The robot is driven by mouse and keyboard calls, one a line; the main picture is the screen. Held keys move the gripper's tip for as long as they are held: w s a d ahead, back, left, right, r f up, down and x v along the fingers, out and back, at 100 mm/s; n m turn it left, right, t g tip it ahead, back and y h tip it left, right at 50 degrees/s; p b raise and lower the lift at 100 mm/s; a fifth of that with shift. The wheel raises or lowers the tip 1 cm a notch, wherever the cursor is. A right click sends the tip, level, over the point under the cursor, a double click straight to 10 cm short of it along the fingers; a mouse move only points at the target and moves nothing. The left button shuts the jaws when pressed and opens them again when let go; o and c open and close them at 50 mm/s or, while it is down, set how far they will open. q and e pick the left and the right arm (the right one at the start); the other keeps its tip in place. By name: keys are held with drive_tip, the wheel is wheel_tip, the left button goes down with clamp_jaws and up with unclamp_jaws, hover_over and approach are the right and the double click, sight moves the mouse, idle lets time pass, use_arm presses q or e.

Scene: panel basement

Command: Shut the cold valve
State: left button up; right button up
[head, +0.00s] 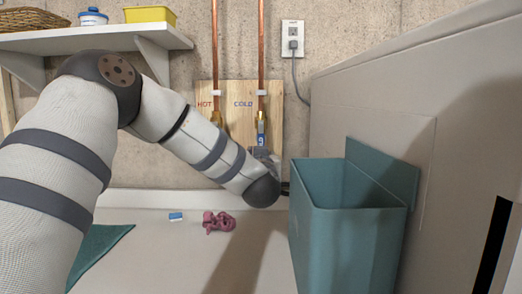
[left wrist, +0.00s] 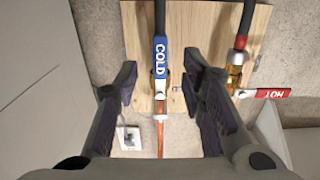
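The cold valve (head: 261,128) sits on the right copper pipe, on a wooden board (head: 236,125) marked HOT and COLD. Its blue lever (left wrist: 160,62), lettered COLD, lies in line with the pipe in the left wrist view. My left gripper (left wrist: 160,82) is open, with one finger on each side of the lever and gaps on both sides. In the head view my wrist mostly hides this gripper, just below the cold valve. The hot valve (left wrist: 236,72) has a red lever (left wrist: 265,93) turned across its pipe. My right gripper is not in view.
A teal bin (head: 345,235) stands close to the right of my left wrist, before a beige panel (head: 390,110). An outlet (head: 292,40) with a cord is above. A shelf (head: 90,40) is upper left. A pink cloth (head: 218,222) and green mat (head: 98,250) lie below.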

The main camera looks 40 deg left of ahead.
sight(261, 138)
use_arm(q)
drive_tip(key=x, duration=0.3)
drive_tip(key=b+x, duration=0.1)
drive_tip(key=x, duration=0.5)
drive_tip(key=shift+f, duration=0.4)
drive_tip(key=shift+a+r, duration=0.1)
drive_tip(key=shift+r, duration=0.2)
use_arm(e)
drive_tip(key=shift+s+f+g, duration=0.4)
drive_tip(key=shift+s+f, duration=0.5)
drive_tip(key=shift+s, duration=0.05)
use_arm(q)
clamp_jaws()
